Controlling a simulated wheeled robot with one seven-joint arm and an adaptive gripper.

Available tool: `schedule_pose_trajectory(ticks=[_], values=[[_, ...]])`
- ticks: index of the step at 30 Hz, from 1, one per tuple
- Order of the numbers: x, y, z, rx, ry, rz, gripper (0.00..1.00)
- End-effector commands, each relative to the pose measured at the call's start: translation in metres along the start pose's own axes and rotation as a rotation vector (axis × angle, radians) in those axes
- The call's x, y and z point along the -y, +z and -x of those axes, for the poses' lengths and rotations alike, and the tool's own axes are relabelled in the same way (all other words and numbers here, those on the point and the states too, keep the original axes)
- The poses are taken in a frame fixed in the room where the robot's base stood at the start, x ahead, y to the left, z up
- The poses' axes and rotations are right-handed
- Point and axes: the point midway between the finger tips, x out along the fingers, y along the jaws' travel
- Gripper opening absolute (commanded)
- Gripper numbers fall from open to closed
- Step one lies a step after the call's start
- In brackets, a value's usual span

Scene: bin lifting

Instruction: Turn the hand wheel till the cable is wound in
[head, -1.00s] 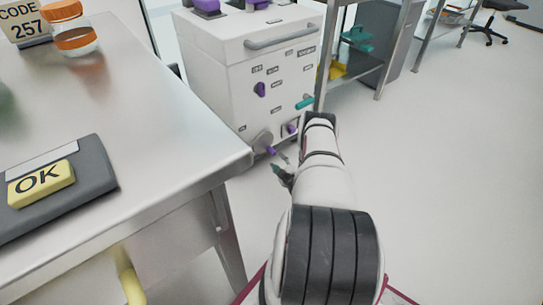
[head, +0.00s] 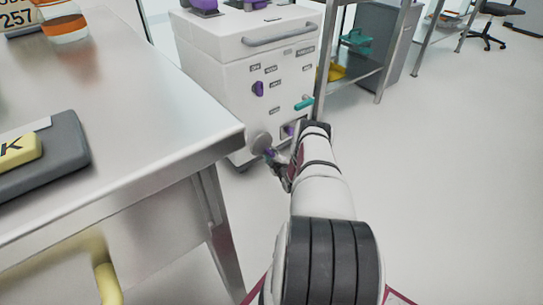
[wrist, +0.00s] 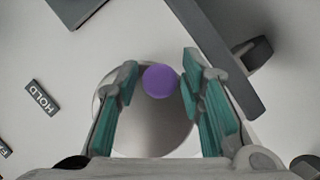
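The hand wheel (head: 261,141) is a grey disc low on the front of the white cabinet (head: 215,75). In the wrist view the disc (wrist: 150,130) faces me, with a round purple knob (wrist: 160,80) near its rim. My gripper (wrist: 159,75) is open, with one teal-padded finger on each side of the knob and a gap visible on both sides. In the head view my gripper (head: 277,160) is at the wheel, partly hidden by my arm. I cannot make out the cable.
A metal table (head: 150,120) fills the left, its corner close to the wheel. A dark grey bar (wrist: 215,50) juts beside my right finger in the wrist view. A "HOLD" label (wrist: 40,98) is on the panel. Floor (head: 450,170) to the right is clear.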

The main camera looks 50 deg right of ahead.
Motion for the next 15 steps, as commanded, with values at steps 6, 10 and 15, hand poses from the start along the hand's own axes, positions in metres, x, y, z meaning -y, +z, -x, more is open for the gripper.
schedule_pose_trajectory(ticks=[6,10,15], values=[[0.0000,0.0001,0.0002,0.000,0.000,0.000,0.00],[0.0002,0.0001,0.0002,0.000,-0.001,-0.003,0.00],[0.0017,-0.0008,0.0005,0.000,-0.014,-0.032,0.00]])
